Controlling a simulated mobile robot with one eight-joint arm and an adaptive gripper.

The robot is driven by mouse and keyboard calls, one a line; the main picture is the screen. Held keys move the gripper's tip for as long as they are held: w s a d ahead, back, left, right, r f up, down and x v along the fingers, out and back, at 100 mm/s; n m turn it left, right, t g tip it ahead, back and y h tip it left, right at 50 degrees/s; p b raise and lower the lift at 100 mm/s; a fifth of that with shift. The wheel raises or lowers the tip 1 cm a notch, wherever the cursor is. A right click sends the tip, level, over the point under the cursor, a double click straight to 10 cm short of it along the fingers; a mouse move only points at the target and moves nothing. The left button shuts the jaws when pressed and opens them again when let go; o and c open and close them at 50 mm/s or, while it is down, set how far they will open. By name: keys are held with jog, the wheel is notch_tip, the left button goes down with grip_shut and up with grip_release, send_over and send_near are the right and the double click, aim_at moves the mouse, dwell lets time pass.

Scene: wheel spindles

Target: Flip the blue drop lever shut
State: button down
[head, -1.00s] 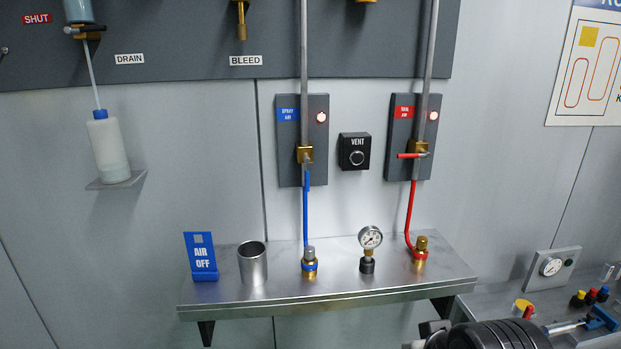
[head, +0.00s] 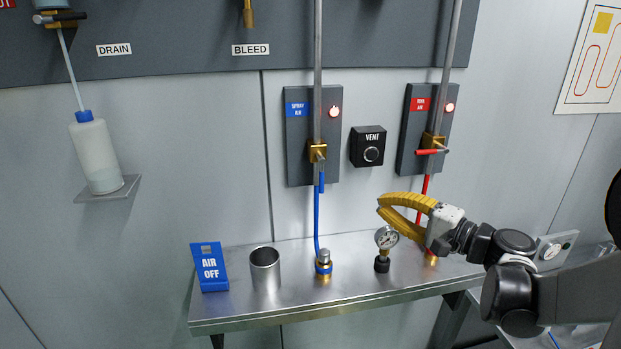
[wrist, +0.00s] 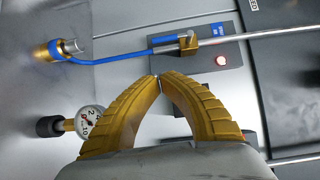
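The blue drop lever (head: 321,183) hangs straight down, in line with the pipe, from the brass valve (head: 317,151) under the "SPRAY AIR" plate. In the wrist view the lever (wrist: 170,39) lies above and slightly right of my fingertips, along the pipe line. My gripper (head: 379,206) is in front of the wall to the right of and below the lever, apart from it. In the wrist view its yellow fingertips (wrist: 158,76) meet with nothing between them. The blue hose (head: 316,220) runs down from behind the lever to a fitting on the shelf.
A pressure gauge (head: 386,238) stands below my fingers. A red lever (head: 432,152) sits crosswise on the right valve. The VENT box (head: 367,146) is between the valves. The steel shelf (head: 350,288) also holds a metal cup (head: 265,268) and an "AIR OFF" sign (head: 209,267).

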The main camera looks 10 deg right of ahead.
aim_at(320, 174)
jog(key=shift+w+d+r, duration=0.1)
jog(key=shift+d+r, duration=0.15)
jog(key=shift+d, duration=0.1)
jog(key=s+a+b+x, duration=0.1)
jog(key=a+b+x, duration=0.1)
jog(key=x, duration=1.1)
jog(key=shift+s+a+r+b, duration=0.2)
jog(key=shift+s+b, duration=0.1)
jog(key=shift+s, duration=0.05)
jog(key=shift+f+m+b, duration=0.1)
jog(key=shift+m+b, duration=0.2)
